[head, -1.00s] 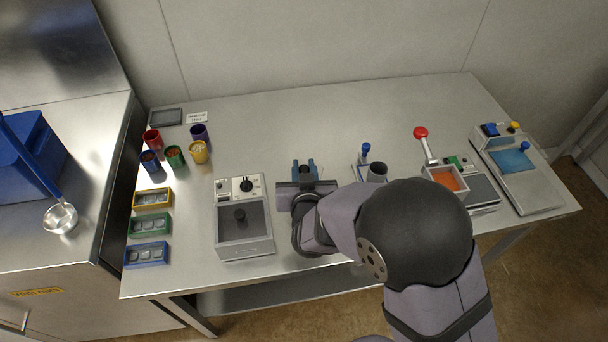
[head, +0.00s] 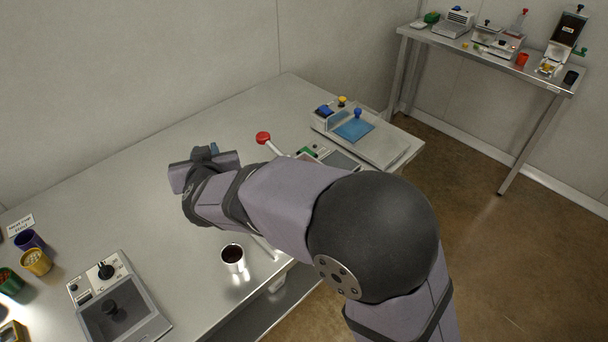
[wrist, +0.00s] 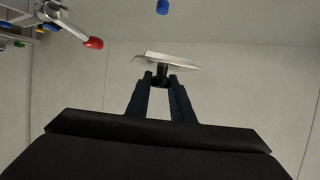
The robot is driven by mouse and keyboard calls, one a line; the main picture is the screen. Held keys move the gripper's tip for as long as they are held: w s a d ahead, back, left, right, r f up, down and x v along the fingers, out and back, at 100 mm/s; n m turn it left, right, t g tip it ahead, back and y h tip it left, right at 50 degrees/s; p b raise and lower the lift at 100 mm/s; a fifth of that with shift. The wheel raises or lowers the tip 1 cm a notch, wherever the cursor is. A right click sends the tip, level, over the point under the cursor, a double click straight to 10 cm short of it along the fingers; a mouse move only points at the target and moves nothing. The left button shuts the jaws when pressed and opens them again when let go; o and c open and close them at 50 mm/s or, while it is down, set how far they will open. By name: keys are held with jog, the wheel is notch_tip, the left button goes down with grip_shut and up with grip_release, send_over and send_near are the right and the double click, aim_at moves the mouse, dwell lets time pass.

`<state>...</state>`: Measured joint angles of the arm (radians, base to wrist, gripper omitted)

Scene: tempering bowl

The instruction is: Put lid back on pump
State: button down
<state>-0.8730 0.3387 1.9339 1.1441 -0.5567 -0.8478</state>
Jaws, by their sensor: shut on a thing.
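My gripper (wrist: 161,80) is shut on the black knob (wrist: 161,73) of a thin, pale metal plate, which looks like a lid (wrist: 168,60). In the head view my gripper (head: 213,150) is above the back of the steel table, its body hiding the lid. An open metal cylinder with a dark inside (head: 233,257) stands near the table's front edge, apart from my gripper; it may be the pump's cup. My arm covers what is right of it, so I cannot tell the whole pump.
A grey machine with a black-knobbed cover (head: 120,310) stands at the lower left. A red-knobbed lever (head: 263,138) rises right of my gripper. A station with a blue pad (head: 354,130) is at the right end.

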jog(key=w+d+r+m+h+b, duration=0.1)
jog(key=w+d+r+m+h, duration=0.25)
jog(key=d+r+h, duration=0.35)
jog(key=w+d+r+m+h+b, duration=0.2)
jog(key=d+r+m, duration=0.3)
jog(key=d, duration=0.5)
jog(key=s+d+f+m+g+h, duration=0.1)
jog(key=s+d+f+h, duration=0.1)
jog(key=s+d+f, duration=0.1)
jog(key=shift+s+d+f, duration=0.2)
jog(key=shift+d+f, duration=0.4)
jog(key=shift+d, duration=0.45)
jog(key=shift+f+b, duration=0.55)
jog(key=shift+f, duration=4.45)
jog(key=shift+f, duration=0.55)
jog(key=c, duration=1.6)
grip_release()
jog(key=shift+a, duration=0.1)
jog(key=shift+o, duration=0.2)
